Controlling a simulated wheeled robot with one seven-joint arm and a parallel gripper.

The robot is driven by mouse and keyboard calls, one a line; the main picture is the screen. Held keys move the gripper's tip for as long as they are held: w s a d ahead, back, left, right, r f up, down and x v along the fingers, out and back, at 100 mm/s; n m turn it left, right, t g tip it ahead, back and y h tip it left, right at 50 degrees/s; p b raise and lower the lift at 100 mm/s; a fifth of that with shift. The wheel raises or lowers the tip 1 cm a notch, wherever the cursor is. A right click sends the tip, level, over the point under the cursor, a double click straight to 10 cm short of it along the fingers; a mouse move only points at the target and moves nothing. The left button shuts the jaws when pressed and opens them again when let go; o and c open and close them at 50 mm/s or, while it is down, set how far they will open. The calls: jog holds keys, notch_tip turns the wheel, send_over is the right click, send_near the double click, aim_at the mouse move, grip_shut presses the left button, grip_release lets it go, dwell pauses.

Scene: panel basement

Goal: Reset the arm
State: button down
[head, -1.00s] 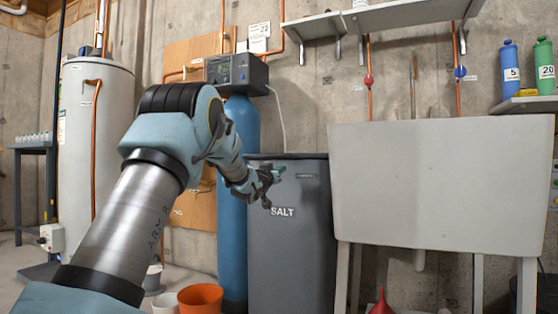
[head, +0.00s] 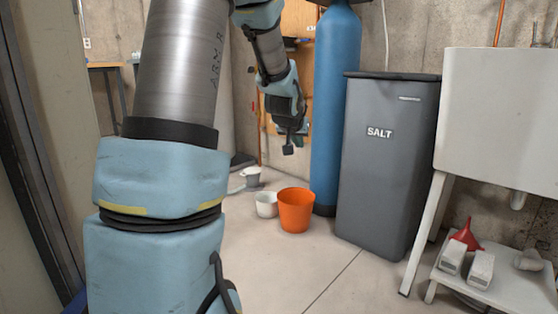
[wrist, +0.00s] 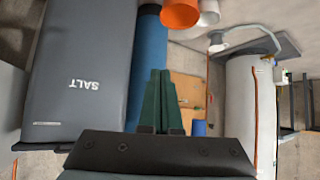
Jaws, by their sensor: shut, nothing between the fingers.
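My gripper (head: 289,148) hangs at the end of my bent arm, pointing down, in front of the wooden board and left of the blue tank in the head view. In the wrist view the two dark green fingers of my gripper (wrist: 157,100) lie together, with nothing between them. The fingertips are small and partly dark in the head view. My upper arm fills the left middle of the head view. The wrist view is upside down and shows the grey salt bin close on the left.
The grey salt bin (head: 385,165) and blue tank (head: 335,100) stand right of my gripper. An orange bucket (head: 296,210) and white bucket (head: 266,204) stand on the floor below. A white sink (head: 500,120) and low shelf (head: 505,285) are at right. Floor in front is clear.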

jog(key=s+a+f+n+g+y+p, duration=0.1)
jog(key=s+a+g+p, duration=0.4)
jog(key=s, duration=0.9)
jog(key=s+a+n+g+y+p, duration=0.1)
jog(key=s+a+g+y+p, duration=0.2)
jog(key=s+a, duration=0.8)
jog(key=s+d+r+p, duration=0.1)
jog(key=r+p, duration=1.6)
jog(key=p, duration=0.1)
jog(key=s+d+r+h+p, duration=0.1)
jog(key=d+r+p, duration=0.1)
jog(key=r+p, duration=1.6)
jog(key=shift+s+r+p, duration=0.25)
jog(key=shift+r+p, duration=0.05)
jog(key=shift+r, duration=0.05)
